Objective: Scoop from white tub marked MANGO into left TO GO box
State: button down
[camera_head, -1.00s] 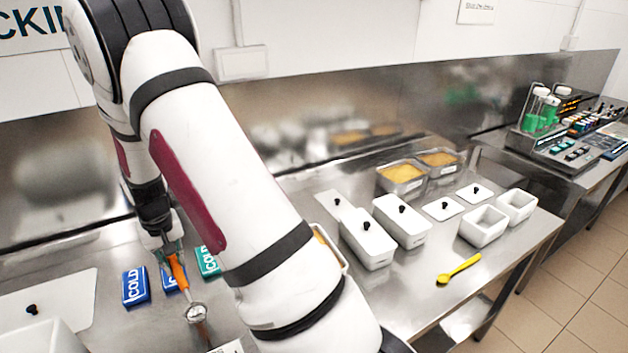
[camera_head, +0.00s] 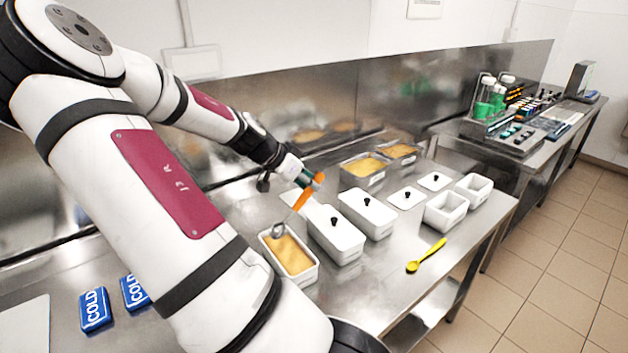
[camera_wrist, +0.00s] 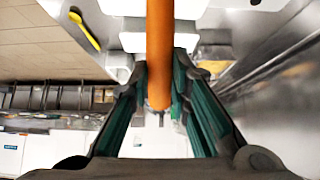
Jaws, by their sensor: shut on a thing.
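My gripper (camera_head: 307,181) is shut on the orange handle (camera_head: 301,198) of a scoop; the teal fingers clasp it in the wrist view (camera_wrist: 160,88). The metal scoop head (camera_head: 278,230) hangs tilted at the far-left rim of an open white tub (camera_head: 306,278) filled with yellow-orange mango-coloured food. I cannot tell whether it touches the food or carries any. No MANGO marking is readable. Two small open white boxes stand at the right of the table; the left one (camera_head: 444,224) looks empty, and no TO GO marking is readable.
Two lidded white tubs (camera_head: 335,247) stand just right of the open tub. Two clear-sided yellow-filled containers (camera_head: 362,182) are behind. A yellow spoon (camera_head: 426,256) lies near the front edge. Two loose lids (camera_head: 406,199) and the right box (camera_head: 474,196) are nearby. Blue cold packs (camera_head: 95,310) lie at left.

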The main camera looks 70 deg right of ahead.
jog(key=shift+s+d+r+m, duration=0.3)
jog(key=shift+s+r, duration=0.1)
jog(key=shift+s, duration=0.3)
jog(key=shift+f+b, duration=2.05)
jog(key=shift+f, duration=1.95)
jog(key=s+d+t+y, duration=0.1)
jog(key=y, duration=0.1)
jog(key=d+t+y+p, duration=0.1)
jog(key=y, duration=0.1)
jog(key=s+d+t+y, duration=0.1)
jog(key=d, duration=0.1)
jog(key=shift+s+r+y, duration=0.25)
jog(key=shift+s+y, duration=0.05)
jog(key=shift+y, duration=0.1)
